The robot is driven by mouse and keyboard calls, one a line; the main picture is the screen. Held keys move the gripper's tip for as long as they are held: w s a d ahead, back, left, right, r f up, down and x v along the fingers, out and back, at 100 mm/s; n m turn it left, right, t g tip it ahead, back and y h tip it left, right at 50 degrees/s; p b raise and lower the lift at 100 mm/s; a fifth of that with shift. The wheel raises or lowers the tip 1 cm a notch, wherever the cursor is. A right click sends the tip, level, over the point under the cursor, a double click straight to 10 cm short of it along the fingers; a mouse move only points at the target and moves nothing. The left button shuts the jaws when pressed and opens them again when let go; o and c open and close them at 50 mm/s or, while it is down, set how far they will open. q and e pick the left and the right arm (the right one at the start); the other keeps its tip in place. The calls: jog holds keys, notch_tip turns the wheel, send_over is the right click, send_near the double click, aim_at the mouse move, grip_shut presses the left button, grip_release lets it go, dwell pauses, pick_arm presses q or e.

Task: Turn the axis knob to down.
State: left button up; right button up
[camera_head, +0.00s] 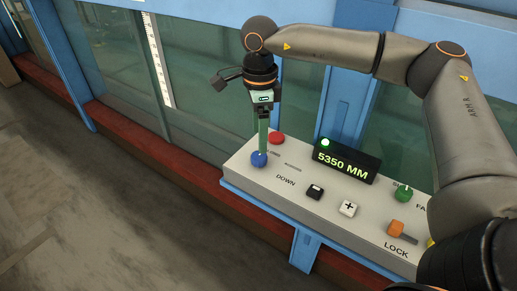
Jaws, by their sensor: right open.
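A blue round knob (259,159), which looks like the axis knob, stands at the left end of the pale control panel (326,222). The word DOWN is printed to its lower right, and smaller labels beside it are too small to read. Which way the knob points cannot be told. My right gripper (263,148) hangs pointing down just above the blue knob, open, with its fingers partly hiding the knob's top. Whether the fingers touch the knob cannot be told. My left gripper is not in view.
A red button (276,138) sits close behind the gripper. A display (346,160) reads 5350 MM with a green lamp. A black button (315,192), a white plus button (348,208), a green knob (403,194) and an orange LOCK lever (398,228) lie to the right. Glass walls stand behind.

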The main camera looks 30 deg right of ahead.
aim_at(259, 155)
notch_tip(259, 155, down, 6)
jog(key=shift+f, duration=0.1)
dwell(0.4)
grip_shut()
dwell(0.4)
